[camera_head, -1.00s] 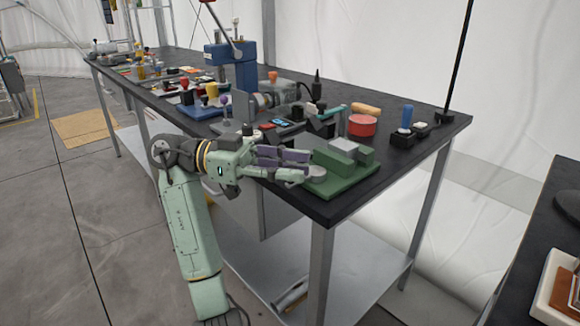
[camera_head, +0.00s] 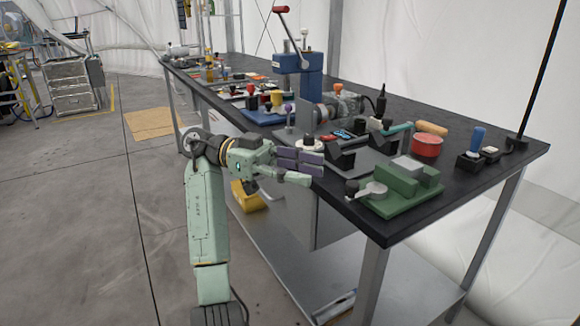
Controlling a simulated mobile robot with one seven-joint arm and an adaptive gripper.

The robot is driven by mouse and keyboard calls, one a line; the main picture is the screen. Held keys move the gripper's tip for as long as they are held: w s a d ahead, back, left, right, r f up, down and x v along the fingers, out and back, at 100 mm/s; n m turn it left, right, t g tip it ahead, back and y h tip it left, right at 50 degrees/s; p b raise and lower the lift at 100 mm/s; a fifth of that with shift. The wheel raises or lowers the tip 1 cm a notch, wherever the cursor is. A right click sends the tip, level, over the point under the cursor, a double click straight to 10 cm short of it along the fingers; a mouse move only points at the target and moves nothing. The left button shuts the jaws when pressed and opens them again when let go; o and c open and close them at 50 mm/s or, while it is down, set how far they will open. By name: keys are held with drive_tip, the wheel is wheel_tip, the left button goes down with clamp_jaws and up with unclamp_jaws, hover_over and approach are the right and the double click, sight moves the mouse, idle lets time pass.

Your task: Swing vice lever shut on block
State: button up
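The green vice (camera_head: 402,200) sits near the front corner of the black bench. A light grey block (camera_head: 408,164) rests between its green jaws. The vice's grey lever (camera_head: 372,191) lies on its left side, with a black knob (camera_head: 351,187) at its left end pointing toward my gripper. My gripper (camera_head: 318,174) is left of the vice, at the bench's front edge, fingers pointing right. Its purple-padded fingers and the lower finger look apart, with nothing seen between them. A small gap separates the fingertips from the knob. Whether the jaws touch the block cannot be told.
Behind the vice stand a red round container (camera_head: 427,146), an orange-tan cylinder (camera_head: 431,128) and a blue-handled item (camera_head: 477,140).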

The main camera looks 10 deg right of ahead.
drive_tip(key=v, duration=0.3)
drive_tip(key=shift+w, duration=0.1)
drive_tip(key=shift+c, duration=0.6)
